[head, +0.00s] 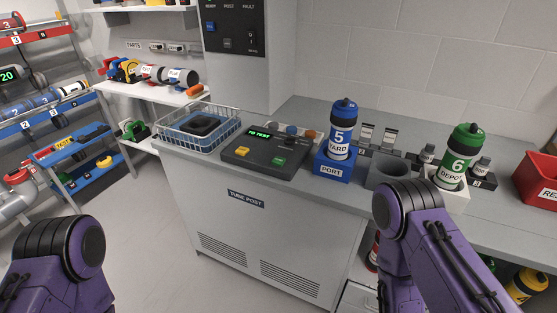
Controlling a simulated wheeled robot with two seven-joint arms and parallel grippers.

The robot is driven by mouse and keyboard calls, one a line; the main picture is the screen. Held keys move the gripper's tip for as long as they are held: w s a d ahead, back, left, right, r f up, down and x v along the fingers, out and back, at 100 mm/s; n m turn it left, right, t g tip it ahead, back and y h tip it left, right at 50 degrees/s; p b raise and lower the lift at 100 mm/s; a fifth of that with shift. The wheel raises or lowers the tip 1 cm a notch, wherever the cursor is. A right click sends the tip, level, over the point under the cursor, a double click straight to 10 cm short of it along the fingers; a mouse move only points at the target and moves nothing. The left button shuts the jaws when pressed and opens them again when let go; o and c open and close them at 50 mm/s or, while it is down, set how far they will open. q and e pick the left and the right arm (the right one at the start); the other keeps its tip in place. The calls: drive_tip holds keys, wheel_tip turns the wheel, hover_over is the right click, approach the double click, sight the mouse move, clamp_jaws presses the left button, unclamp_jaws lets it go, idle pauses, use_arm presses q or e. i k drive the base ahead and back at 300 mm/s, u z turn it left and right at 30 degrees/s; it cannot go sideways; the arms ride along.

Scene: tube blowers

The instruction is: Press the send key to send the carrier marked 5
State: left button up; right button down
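The blue carrier marked 5 and YARD (339,130) stands upright in a blue block labelled PORT (333,167) on the counter. To its left is a dark console (262,170) with a display (260,133) that seems to read "TO TEST". Purple links of my two arms show at the lower left and lower right, but neither gripper is in view.
A green carrier marked 6 (460,152) stands in a white holder, right of an empty grey cup (387,173). A wire basket (201,133) sits left of the console. A red bin (537,182) is at far right. A dark panel (234,28) hangs above.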

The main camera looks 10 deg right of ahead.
sight(277, 161)
drive_tip(key=u, duration=1.4)
drive_tip(key=i, duration=1.15)
drive_tip(key=z, duration=2)
